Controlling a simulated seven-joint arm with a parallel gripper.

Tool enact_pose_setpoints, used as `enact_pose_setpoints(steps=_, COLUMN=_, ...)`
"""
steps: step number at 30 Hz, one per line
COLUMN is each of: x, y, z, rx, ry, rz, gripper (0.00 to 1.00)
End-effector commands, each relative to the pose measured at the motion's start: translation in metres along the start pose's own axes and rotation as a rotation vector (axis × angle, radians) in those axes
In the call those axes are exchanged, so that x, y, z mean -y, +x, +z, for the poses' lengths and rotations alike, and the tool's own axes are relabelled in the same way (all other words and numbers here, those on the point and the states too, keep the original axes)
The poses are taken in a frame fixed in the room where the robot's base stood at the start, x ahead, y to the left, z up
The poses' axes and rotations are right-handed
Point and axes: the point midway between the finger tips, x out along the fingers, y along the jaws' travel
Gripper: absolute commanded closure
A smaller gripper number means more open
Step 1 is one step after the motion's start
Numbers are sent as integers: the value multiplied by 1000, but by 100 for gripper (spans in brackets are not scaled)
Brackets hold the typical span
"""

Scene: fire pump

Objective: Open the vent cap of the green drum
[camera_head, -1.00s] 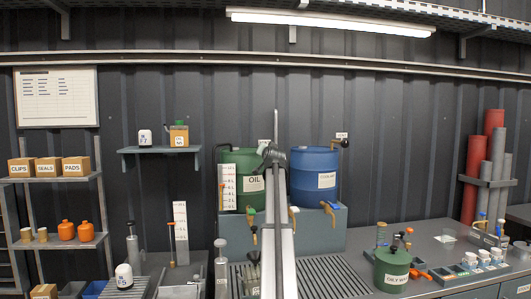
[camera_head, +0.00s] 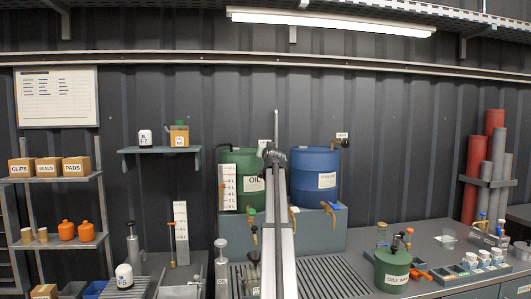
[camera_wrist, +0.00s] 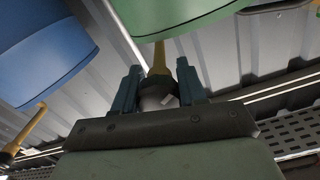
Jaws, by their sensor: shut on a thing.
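The green drum (camera_head: 239,168) marked OIL stands on a grey block at centre left in the head view; it also shows at the top of the wrist view (camera_wrist: 170,12). A brass pipe (camera_wrist: 160,58) comes from it, ending in a dark round vent cap (camera_wrist: 158,96). My gripper (camera_wrist: 160,88) is shut on this cap, its teal fingers on either side. In the head view my gripper (camera_head: 272,156) is at the drum's upper right, and my arm hides the cap. I cannot tell how far the cap has turned.
The blue drum (camera_head: 315,172) stands just right of my arm, with its own pipe and dark cap (camera_head: 346,143). Taps (camera_head: 330,210) are below the drums. A green can (camera_head: 391,270) stands on the bench at right. A shelf (camera_head: 160,151) is to the left.

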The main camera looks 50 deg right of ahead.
Motion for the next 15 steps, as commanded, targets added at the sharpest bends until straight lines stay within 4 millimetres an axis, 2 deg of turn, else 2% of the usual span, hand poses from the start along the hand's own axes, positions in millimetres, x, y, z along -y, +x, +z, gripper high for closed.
enact_pose_setpoints(steps=1, x=0, y=0, z=-1, rx=-1, ry=0, rz=0, gripper=89)
enact_pose_setpoints(steps=2, x=0, y=0, z=-1, rx=-1, ry=0, rz=0, gripper=57)
enact_pose_setpoints(steps=3, x=0, y=0, z=-1, rx=-1, ry=0, rz=0, gripper=53)
enact_pose_setpoints(steps=9, x=0, y=0, z=0, rx=-1, ry=1, rz=0, gripper=34)
enact_pose_setpoints(steps=15, x=0, y=0, z=0, rx=-1, ry=1, rz=0, gripper=34)
